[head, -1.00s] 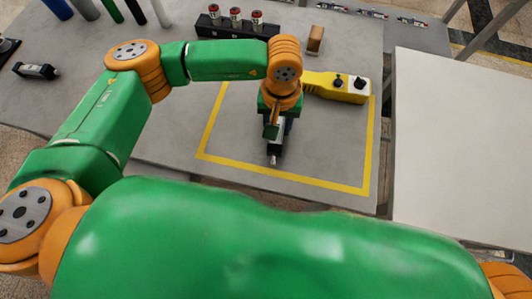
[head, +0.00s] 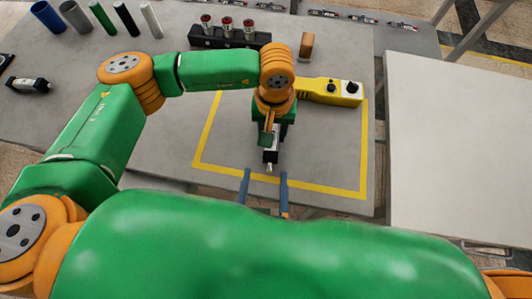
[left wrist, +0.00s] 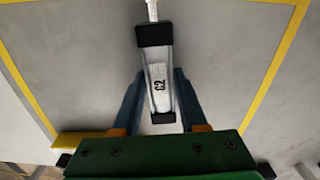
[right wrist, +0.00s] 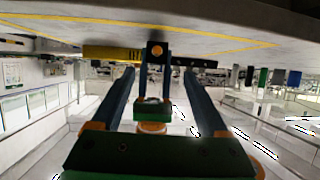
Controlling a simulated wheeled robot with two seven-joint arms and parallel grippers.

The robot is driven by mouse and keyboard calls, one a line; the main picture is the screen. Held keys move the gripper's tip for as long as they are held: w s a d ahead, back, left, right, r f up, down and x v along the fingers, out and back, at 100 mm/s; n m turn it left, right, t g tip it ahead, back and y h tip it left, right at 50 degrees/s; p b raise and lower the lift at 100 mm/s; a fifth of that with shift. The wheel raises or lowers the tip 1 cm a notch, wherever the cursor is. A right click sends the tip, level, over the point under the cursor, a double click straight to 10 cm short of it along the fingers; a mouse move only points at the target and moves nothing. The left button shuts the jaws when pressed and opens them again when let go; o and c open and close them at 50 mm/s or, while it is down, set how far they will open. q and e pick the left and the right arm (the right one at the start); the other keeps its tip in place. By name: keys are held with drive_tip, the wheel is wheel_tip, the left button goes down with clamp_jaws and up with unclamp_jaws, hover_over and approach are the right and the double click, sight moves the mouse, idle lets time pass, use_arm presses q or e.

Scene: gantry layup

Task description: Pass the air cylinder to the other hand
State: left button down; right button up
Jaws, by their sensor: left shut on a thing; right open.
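The air cylinder (head: 270,157), silver with black end caps and marked "C2", is held over the yellow-outlined area of the table. My left gripper (left wrist: 157,82) is shut on its body; in the left wrist view the cylinder (left wrist: 155,60) has its rod pointing away from the gripper. In the head view the rod points toward my body. My right gripper (head: 266,172) is open and empty, its two blue fingers just on the body side of the rod end. In the right wrist view the cylinder's dark end (right wrist: 157,47) shows beyond and between the open fingers, apart from them.
A yellow pendant (head: 325,90) lies right of my left wrist. A black rack (head: 205,42) with red-topped parts and a brown block (head: 306,46) stand behind. Several tubes stand at the back left; another dark cylinder (head: 28,85) lies far left. A pale panel (head: 460,150) is at right.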

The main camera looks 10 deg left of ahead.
sight(268, 158)
drive_tip(key=x, duration=0.8)
drive_tip(key=shift+w, duration=0.15)
clamp_jaws()
use_arm(q)
drive_tip(key=shift+c, duration=1.8)
unclamp_jaws()
